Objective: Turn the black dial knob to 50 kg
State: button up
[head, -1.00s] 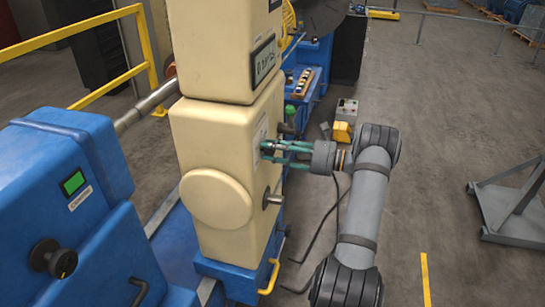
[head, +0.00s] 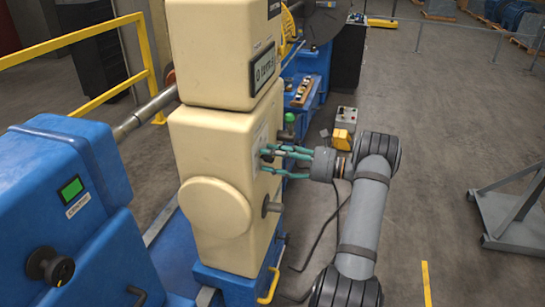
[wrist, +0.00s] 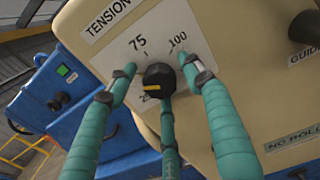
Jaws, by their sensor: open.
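The black dial knob (wrist: 159,82) sits on the cream panel under a "TENSION" label, with a yellow mark on its face toward the lower left. The numbers 75 and 100 show above it and part of a 25 below; I cannot see a 50, and my left finger covers part of the dial. My gripper (wrist: 162,80) is open, its teal fingers spread around the knob at left, right and below. I cannot tell whether any finger touches it.
A blue cabinet (head: 100,250) with a green screen and another black knob (head: 48,265) stands at left. A metal stub (head: 271,207) sticks out below my gripper and a dark stub (wrist: 304,28) right of the dial.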

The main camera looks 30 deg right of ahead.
jog(key=v, duration=1.2)
jog(key=x, duration=0.8)
jog(key=p+x, duration=0.1)
jog(key=x, duration=0.3)
jog(key=shift+w+r, duration=0.1)
jog(key=shift+r, duration=0.2)
jog(key=shift+a+m+p, duration=0.15)
jog(key=shift+m+p, duration=0.15)
jog(key=shift+p, duration=0.3)
jog(key=shift+d+f+p, duration=0.1)
jog(key=shift+d+p, duration=0.1)
jog(key=shift+p, duration=0.3)
jog(key=shift+a+f+m, duration=0.1)
jog(key=shift+f+m, duration=0.05)
jog(key=shift+m, duration=0.15)
jog(key=shift+f+b, duration=0.2)
jog(key=shift+b, duration=0.4)
